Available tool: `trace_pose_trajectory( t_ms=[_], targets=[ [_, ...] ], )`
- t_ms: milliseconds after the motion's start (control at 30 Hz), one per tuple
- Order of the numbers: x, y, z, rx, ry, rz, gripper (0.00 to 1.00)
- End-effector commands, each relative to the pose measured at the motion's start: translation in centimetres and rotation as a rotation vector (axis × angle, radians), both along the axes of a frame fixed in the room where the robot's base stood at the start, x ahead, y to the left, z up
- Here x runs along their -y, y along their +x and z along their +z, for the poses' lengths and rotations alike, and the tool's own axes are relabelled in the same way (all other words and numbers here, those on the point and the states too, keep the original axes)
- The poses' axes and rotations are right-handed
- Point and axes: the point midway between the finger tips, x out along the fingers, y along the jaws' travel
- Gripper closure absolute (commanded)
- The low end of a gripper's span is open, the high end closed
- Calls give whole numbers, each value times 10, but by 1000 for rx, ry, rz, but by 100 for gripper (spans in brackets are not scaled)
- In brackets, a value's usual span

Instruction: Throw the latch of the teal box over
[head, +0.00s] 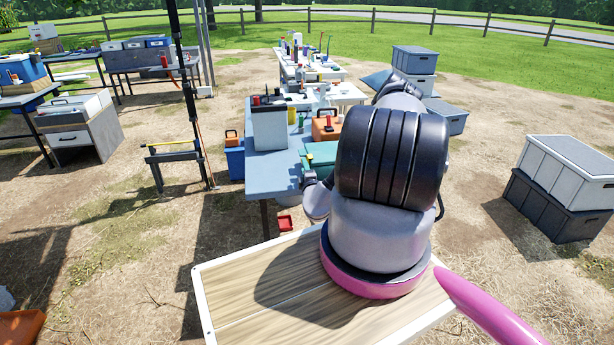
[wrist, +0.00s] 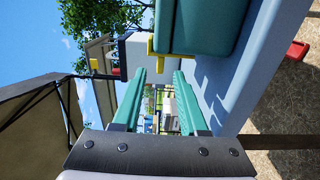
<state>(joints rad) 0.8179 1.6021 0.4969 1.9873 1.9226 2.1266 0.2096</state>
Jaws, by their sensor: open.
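The teal box (head: 320,153) stands on the blue table in the head view, partly hidden behind my arm. In the wrist view, turned on its side, the teal box (wrist: 212,28) fills the top right. A yellow latch part (wrist: 172,57) sticks out along the box's lower left edge. My gripper (wrist: 159,73) is open, with its two teal fingers apart and nothing held between them. The latch part lies just beyond the fingertips in the picture; I cannot tell whether they touch. In the head view my arm hides the latch and most of the gripper.
The blue table (head: 262,178) also carries a grey-white box (head: 270,128) and an orange box (head: 326,126). A small red tray (head: 286,223) sits low by the table's near edge. Lidded crates (head: 560,188) stand on the ground at right, with open ground between.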

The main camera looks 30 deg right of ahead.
Motion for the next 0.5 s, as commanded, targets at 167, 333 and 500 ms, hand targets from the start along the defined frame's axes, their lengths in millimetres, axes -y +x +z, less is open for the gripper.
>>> trace_pose_trajectory(
  t_ms=[167, 333, 500],
  targets=[
    [-10, -37, -1, -3, 3, 0, 57],
    [-17, -62, -1, -2, 3, -1, 57],
    [-20, -74, -1, -1, 0, -1, 57]
  ],
)
